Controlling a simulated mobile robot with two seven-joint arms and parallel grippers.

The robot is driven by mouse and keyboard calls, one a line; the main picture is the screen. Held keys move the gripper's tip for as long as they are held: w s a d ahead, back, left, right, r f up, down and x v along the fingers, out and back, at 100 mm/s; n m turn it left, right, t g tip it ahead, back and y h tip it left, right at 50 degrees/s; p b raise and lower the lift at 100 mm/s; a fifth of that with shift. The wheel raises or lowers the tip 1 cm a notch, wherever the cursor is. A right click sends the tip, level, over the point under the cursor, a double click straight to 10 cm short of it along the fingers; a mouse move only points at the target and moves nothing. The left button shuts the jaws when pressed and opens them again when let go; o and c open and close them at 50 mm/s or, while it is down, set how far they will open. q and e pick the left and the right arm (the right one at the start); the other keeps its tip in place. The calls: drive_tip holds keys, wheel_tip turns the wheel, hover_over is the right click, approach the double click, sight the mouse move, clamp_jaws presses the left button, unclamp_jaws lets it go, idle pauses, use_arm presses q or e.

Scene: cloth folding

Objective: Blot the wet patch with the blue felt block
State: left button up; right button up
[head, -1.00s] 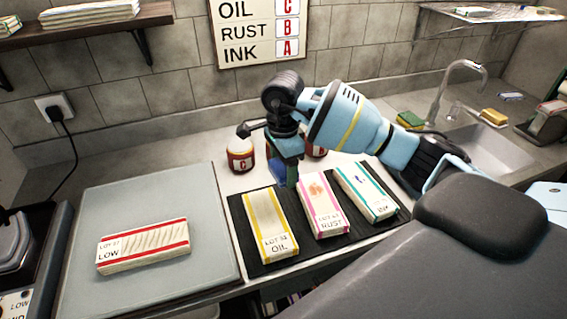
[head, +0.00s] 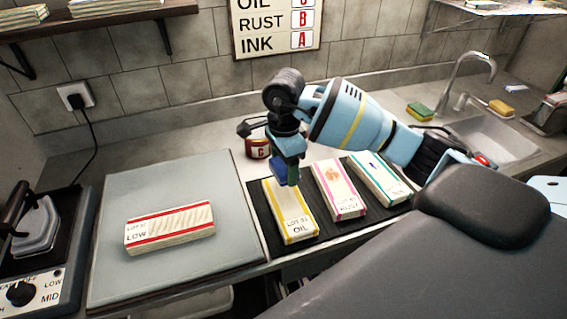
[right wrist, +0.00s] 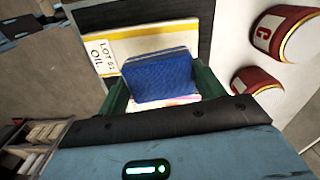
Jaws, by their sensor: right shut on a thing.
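My right gripper (head: 287,172) is shut on the blue felt block (head: 279,172), in the air by the far end of the yellow-edged OIL cloth (head: 291,218). In the right wrist view the blue block (right wrist: 160,77) sits between the green fingers, with the OIL cloth (right wrist: 150,42) behind it. The pink-edged RUST cloth (head: 338,189) has an orange mark, and the teal-edged INK cloth (head: 378,182) a small blue one. The red-edged LOW cloth (head: 170,228) shows wavy creases. I cannot make out a wet patch for certain. My left gripper is not in view.
The LOW cloth lies on a grey board (head: 125,275); the other cloths lie on a dark mat (head: 268,235). A red jar (head: 257,147) stands behind the gripper. An iron (head: 38,228) is at the left, a sink (head: 490,135) at the back right.

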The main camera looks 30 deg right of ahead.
sight(284, 193)
drive_tip(key=shift+f+b, duration=1)
drive_tip(key=shift+f, duration=1.85)
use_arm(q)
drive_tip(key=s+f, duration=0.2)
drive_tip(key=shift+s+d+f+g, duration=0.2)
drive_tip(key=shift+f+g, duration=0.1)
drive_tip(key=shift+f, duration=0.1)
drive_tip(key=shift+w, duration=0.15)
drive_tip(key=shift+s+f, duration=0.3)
use_arm(e)
drive_tip(key=shift+f, duration=0.6)
drive_tip(key=shift+r, duration=0.1)
drive_tip(key=shift+r+p, duration=1.1)
drive_tip(key=shift+r, duration=2.45)
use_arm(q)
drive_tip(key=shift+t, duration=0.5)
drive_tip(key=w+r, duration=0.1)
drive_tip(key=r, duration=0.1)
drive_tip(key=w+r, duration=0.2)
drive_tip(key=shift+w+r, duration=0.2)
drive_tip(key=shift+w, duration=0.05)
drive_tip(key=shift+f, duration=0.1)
use_arm(e)
drive_tip(key=shift+f, duration=0.1)
